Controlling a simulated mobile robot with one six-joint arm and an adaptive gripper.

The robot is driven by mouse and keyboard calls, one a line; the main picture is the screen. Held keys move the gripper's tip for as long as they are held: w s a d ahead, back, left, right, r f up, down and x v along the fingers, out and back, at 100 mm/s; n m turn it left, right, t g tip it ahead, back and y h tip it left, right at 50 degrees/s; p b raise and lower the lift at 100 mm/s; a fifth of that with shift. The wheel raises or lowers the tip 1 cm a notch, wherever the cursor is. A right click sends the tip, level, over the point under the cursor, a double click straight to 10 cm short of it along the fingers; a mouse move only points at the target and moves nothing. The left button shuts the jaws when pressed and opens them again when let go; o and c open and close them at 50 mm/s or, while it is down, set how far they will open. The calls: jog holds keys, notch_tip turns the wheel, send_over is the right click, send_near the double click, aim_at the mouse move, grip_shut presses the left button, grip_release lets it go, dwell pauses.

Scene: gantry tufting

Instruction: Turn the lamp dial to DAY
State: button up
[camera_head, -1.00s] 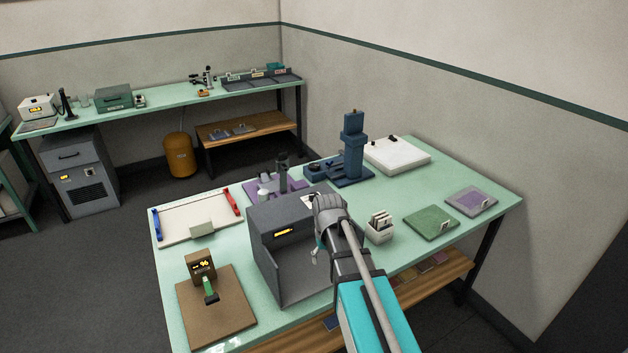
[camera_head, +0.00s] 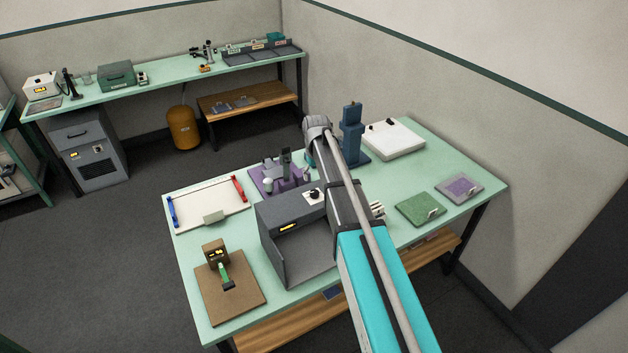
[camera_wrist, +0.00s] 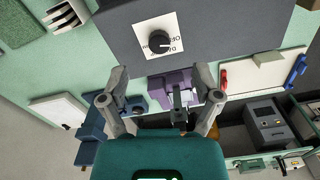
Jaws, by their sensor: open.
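The lamp dial (camera_head: 312,194) is a black knob on a white plate on top of a dark grey lamp box (camera_head: 280,215). In the wrist view the dial (camera_wrist: 159,41) shows clearly on its labelled plate, above the fingers in the picture and apart from them. The printing is small and rotated; I cannot tell which label the knob points to. My gripper (camera_wrist: 161,88) is open and empty, its two grey fingers spread apart. In the head view my arm reaches over the bench past the box's right side, and the fingers are mostly hidden behind my wrist.
Behind the box stand a purple-based device (camera_head: 275,180) and a blue column device (camera_head: 352,135). A white container (camera_head: 377,209) is partly hidden by my arm. Green (camera_head: 420,209) and purple (camera_head: 459,188) pads lie right; a brown board (camera_head: 232,295) lies at front left.

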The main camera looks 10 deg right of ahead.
aim_at(314, 192)
jog(key=w+r+p, duration=0.2)
jog(key=w+r, duration=0.1)
jog(key=shift+r, duration=0.25)
jog(key=shift+f, duration=0.15)
notch_tip(314, 192, down, 14)
jog(key=b, duration=1.3)
jog(key=shift+r, duration=0.25)
jog(key=shift+c, duration=0.2)
jog(key=shift+s, duration=0.1)
grip_shut()
dwell(0.4)
